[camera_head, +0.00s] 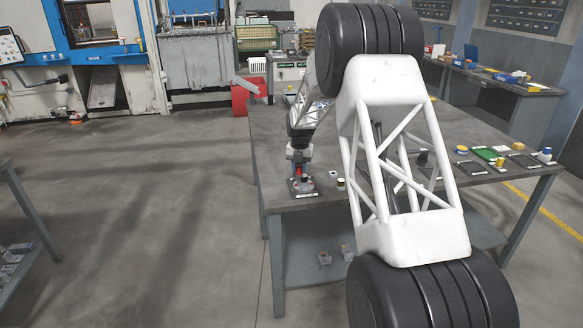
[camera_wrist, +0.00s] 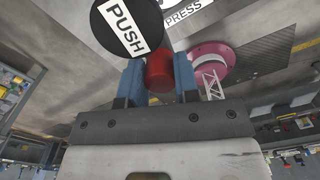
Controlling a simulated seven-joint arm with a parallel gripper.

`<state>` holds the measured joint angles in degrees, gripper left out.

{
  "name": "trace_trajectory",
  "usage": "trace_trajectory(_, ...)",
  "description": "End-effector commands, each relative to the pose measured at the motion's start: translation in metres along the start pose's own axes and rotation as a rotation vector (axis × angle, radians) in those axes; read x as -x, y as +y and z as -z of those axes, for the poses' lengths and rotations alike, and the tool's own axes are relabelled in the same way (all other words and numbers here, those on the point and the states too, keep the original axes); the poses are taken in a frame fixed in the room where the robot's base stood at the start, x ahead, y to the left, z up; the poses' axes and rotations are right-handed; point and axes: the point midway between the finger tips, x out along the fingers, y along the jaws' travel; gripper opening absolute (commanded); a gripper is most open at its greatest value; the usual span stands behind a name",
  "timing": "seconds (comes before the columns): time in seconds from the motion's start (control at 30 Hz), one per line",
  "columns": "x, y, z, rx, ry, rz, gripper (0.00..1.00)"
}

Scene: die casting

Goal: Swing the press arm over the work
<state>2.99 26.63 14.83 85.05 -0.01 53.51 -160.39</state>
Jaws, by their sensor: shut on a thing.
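My gripper (camera_wrist: 159,75) has its two blue fingers shut on a red knob (camera_wrist: 159,72) in the wrist view. A black disc marked PUSH (camera_wrist: 128,25) is close to the knob, and a plate marked PRESS (camera_wrist: 190,10) is behind it. A pink round piece (camera_wrist: 213,57) lies to the right of the fingers. In the head view, my gripper (camera_head: 299,164) points down at the small press (camera_head: 303,187) at the table's near left corner. My arm and gripper hide much of the press, so I cannot tell where its arm stands over the work.
The press stands on a grey table (camera_head: 275,150). A green tray (camera_head: 488,154) and dark trays lie at its right end. A small yellow-topped piece (camera_head: 340,184) is right of the press. A red bin (camera_head: 248,97) stands left of the table. The floor at left is open.

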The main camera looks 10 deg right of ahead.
Motion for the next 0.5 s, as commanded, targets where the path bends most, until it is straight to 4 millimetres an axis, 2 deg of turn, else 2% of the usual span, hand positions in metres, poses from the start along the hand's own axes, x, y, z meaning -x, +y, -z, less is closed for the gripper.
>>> trace_trajectory(0.2,0.0015,-0.0107,-0.0034,0.066,-0.002,-0.001,0.00)
trace_trajectory(0.5,0.0015,-0.0126,-0.0040,0.081,-0.003,-0.001,0.00)
